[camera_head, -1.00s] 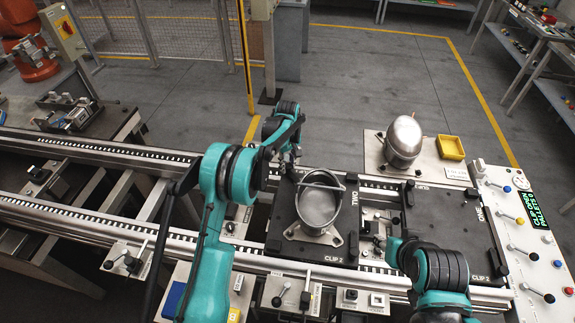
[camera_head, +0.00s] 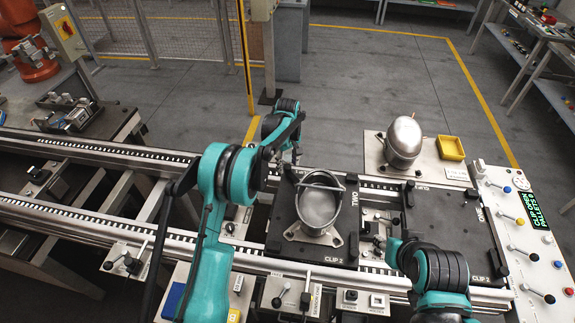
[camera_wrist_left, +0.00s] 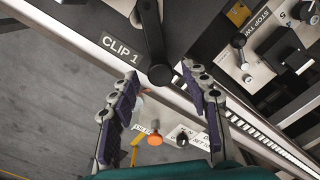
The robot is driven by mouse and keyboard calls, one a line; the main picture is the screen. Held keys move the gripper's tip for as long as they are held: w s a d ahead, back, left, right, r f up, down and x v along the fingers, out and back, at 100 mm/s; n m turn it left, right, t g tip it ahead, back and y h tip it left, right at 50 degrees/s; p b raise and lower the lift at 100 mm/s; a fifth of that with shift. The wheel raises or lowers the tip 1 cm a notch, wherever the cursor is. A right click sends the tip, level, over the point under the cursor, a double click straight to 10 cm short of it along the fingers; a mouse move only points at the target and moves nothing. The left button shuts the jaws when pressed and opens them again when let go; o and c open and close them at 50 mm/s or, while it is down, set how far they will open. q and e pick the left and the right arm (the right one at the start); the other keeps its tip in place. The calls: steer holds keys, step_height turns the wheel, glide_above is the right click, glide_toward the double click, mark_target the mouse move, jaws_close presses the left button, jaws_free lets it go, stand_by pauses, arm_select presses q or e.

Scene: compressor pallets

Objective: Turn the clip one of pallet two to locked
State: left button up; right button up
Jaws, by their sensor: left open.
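Pallet two (camera_head: 281,238) is a dark plate on the rails, marked TWO, with a metal pot-shaped shell (camera_head: 317,207) on it. In the left wrist view, the label CLIP 1 (camera_wrist_left: 118,53) sits on the pallet's edge, beside the black lever of clip one (camera_wrist_left: 153,38). My left gripper (camera_wrist_left: 160,84) is open, its fingers on either side of the lever's rounded lower end; whether they touch it is unclear. In the head view my left gripper (camera_head: 287,156) is at the pallet's far left corner, partly hidden by its own arm. My right gripper is not visible.
Pallet one (camera_head: 458,235) lies to the right, next to a control panel (camera_head: 525,235) with a lit display reading CLIP OPEN. A closed metal shell (camera_head: 404,138) and a yellow bin (camera_head: 450,147) stand behind. The rails (camera_head: 110,235) are clear to the left.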

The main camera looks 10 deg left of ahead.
mark_target(287, 167)
arm_select(q)
step_height(287, 167, up, 11)
stand_by(0.3)
steer(key=shift+s, duration=0.1)
steer(key=s+a+r+m+t+b, duration=0.1)
steer(key=s+a+r+m+t, duration=0.15)
steer(key=s+r, duration=0.45)
steer(key=s+a+r+m+t+b, duration=0.1)
steer(key=s+r+m+b, duration=0.15)
steer(key=s, duration=0.85)
steer(key=s+f+m+t, duration=0.2)
steer(key=s+f, duration=0.1)
steer(key=s, duration=0.5)
steer(key=s+a+f+m+t+b, duration=0.1)
steer(key=s+f, duration=0.3)
steer(key=s, duration=0.5)
steer(key=shift+s+a+f+m+t, duration=0.25)
steer(key=shift+s+m+t, duration=0.1)
steer(key=shift+m, duration=0.45)
